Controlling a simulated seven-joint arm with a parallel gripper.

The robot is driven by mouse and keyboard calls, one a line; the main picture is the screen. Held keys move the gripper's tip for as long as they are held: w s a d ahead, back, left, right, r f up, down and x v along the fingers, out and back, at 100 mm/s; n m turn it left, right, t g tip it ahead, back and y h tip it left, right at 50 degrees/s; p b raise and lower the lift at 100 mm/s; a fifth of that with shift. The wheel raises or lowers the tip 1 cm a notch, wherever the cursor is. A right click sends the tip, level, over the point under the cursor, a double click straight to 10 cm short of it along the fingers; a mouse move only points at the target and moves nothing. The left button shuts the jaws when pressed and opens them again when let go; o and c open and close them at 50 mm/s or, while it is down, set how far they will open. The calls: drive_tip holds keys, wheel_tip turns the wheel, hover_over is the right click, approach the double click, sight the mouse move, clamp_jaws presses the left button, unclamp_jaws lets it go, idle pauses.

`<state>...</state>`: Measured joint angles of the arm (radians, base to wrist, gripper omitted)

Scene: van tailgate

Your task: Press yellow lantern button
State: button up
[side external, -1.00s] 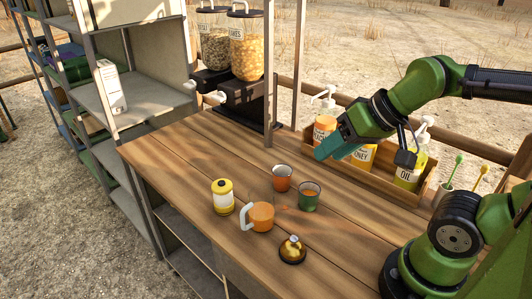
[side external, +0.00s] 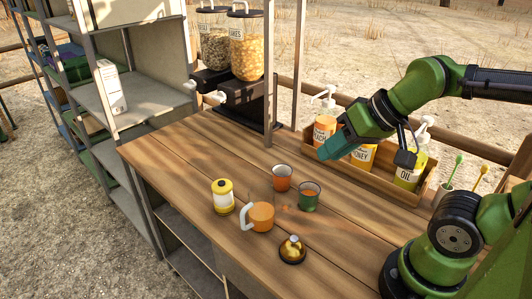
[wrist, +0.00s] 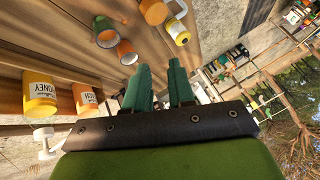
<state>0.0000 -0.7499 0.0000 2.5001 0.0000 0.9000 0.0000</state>
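The yellow lantern (side external: 222,198) stands upright on the wooden counter, left of the cups, with a white band around its middle and a yellow cap on top. It also shows in the wrist view (wrist: 177,30), beyond my fingertips. I cannot make out a separate button on it. My gripper (side external: 321,156) is in the air near the front of the bottle crate, well to the right of the lantern and apart from it. In the wrist view its two teal fingers (wrist: 159,66) stand apart with nothing between them.
A red cup (side external: 282,179), a green cup (side external: 309,198), an orange mug (side external: 262,217) and a golden bell (side external: 292,250) stand on the counter (side external: 190,150). A wooden crate (side external: 390,180) holds several bottles. Cereal dispensers (side external: 246,45) stand at the back. The counter's left part is clear.

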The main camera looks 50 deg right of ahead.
clamp_jaws()
idle(1.4)
